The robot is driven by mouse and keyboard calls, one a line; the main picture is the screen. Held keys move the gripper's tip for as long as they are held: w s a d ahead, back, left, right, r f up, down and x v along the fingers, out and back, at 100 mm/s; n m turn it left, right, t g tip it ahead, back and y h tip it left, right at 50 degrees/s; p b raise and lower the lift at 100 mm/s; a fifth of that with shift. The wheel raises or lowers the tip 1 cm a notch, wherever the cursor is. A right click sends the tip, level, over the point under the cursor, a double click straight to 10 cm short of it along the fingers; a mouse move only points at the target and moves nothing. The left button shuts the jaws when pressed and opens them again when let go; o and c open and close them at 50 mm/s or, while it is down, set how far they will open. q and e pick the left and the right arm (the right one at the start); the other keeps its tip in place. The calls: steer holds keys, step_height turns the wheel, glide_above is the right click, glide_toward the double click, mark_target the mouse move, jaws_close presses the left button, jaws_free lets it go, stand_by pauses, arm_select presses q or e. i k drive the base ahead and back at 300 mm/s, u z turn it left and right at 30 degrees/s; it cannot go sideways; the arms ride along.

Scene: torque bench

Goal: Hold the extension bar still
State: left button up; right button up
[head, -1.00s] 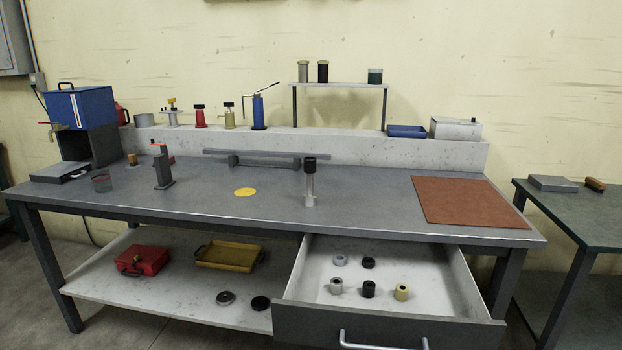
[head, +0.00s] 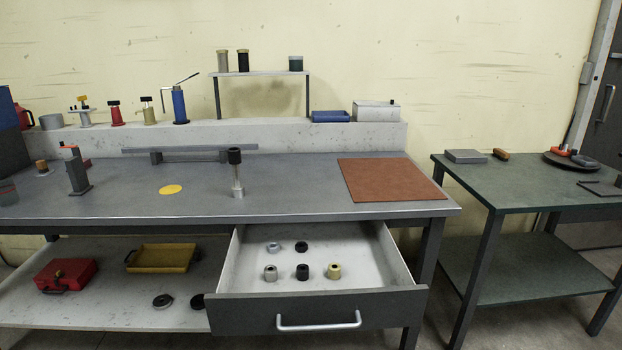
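What looks like the extension bar (head: 238,178) stands upright on the grey workbench (head: 290,191), left of the brown mat. It is a slim metal shaft with a wider foot and a black cylindrical head on top. Nothing touches it from the sides. Neither of my grippers shows in the head view.
An open drawer (head: 318,309) with several sockets juts out below the bench front. A brown mat (head: 390,178) and a yellow disc (head: 171,189) lie on the bench. A grey rail (head: 190,152) lies behind the bar. A green side table (head: 540,184) stands at right.

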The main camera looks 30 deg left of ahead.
mark_target(238, 189)
steer(key=z, duration=2.25)
steer(key=k, duration=1.9)
steer(key=u, duration=1.75)
